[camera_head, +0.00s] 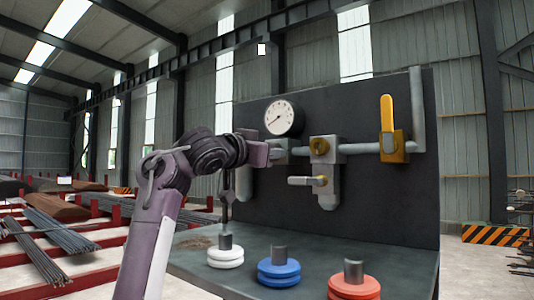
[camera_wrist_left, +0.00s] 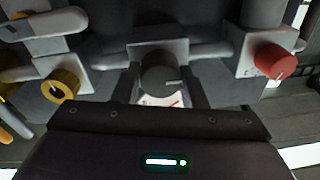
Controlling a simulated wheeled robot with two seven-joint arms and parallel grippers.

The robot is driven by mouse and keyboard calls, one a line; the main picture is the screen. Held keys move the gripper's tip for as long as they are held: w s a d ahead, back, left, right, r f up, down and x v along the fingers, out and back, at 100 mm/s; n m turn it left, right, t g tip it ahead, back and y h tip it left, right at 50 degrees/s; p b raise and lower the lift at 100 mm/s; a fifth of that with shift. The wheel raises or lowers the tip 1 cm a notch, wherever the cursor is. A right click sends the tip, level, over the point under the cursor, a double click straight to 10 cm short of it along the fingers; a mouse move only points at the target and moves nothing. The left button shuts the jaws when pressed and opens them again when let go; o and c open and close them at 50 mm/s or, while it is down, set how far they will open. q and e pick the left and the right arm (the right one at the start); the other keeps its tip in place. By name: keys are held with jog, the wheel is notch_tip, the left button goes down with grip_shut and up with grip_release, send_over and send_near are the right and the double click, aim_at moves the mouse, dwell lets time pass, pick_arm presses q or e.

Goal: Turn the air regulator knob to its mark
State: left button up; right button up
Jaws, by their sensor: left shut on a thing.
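The air regulator knob is a dark round knob (camera_wrist_left: 160,72) with a pale line on its face, in the middle of the left wrist view. A pale plate with a small red mark (camera_wrist_left: 166,100) shows beside it, partly covered. My left gripper (camera_wrist_left: 160,88) has one finger on each side of the knob and is shut on it. In the head view my left gripper (camera_head: 268,152) is at the pipework just below the white gauge (camera_head: 280,117) and hides the knob there. My right gripper is not in view.
A brass fitting (camera_head: 320,147), a small lever valve (camera_head: 307,181) and a yellow-handled valve (camera_head: 387,118) sit to the right on the dark panel (camera_head: 400,215). A red knob (camera_wrist_left: 275,61) shows in the wrist view. White, blue (camera_head: 279,271) and red ringed weights stand on the bench below.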

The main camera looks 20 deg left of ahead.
pick_arm(q)
jog(key=shift+f, duration=0.2)
jog(key=o, duration=1)
jog(key=shift+r, duration=0.15)
jog(key=b+v, duration=0.5)
jog(key=v, duration=0.3)
jog(key=shift+w, duration=0.1)
